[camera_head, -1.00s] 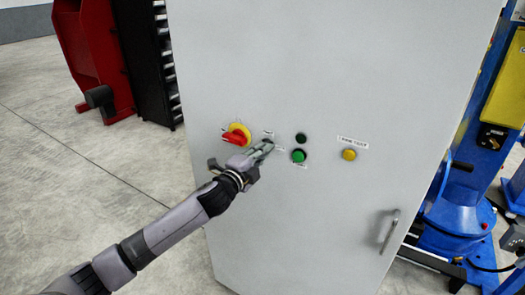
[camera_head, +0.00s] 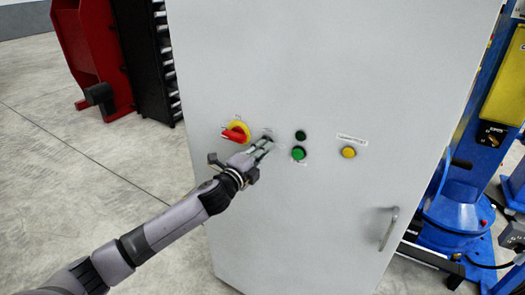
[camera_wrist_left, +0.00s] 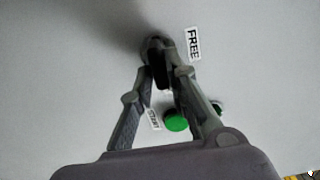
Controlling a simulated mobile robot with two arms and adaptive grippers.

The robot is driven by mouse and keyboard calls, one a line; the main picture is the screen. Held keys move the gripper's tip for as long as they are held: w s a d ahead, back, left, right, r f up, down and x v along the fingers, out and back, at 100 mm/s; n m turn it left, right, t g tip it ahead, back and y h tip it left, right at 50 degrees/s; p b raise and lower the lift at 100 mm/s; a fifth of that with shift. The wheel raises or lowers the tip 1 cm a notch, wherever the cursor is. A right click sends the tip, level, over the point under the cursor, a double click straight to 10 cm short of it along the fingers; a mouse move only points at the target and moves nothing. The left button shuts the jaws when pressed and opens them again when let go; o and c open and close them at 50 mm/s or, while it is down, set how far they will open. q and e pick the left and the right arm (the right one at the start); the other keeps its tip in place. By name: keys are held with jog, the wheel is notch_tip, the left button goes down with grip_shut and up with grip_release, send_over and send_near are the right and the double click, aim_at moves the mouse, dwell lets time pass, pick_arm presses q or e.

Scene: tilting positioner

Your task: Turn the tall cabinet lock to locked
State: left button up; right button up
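The tall grey cabinet (camera_head: 320,60) fills the middle of the head view. Its lock sits left of the dark round button and green button, mostly hidden behind my left gripper (camera_head: 265,145). In the left wrist view the lock (camera_wrist_left: 155,46) shows as a dark round part with a dark knob. A label reading FREE (camera_wrist_left: 193,44) is to its right. The fingers of my left gripper (camera_wrist_left: 160,72) narrow toward the knob, one on each side, and appear shut on it. The tips' contact is partly hidden. My right gripper is not in view.
A red rotary switch on a yellow plate (camera_head: 238,133) is just left of my gripper. To its right are a green button (camera_head: 298,153), a dark button (camera_head: 301,135) and a yellow button (camera_head: 348,152). A door handle (camera_head: 389,229) is lower right. Blue machinery (camera_head: 455,212) stands right.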

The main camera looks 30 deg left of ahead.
pick_arm(q)
jog(key=shift+o, duration=1.4)
jog(key=s, duration=1.2)
jog(key=shift+a, duration=0.45)
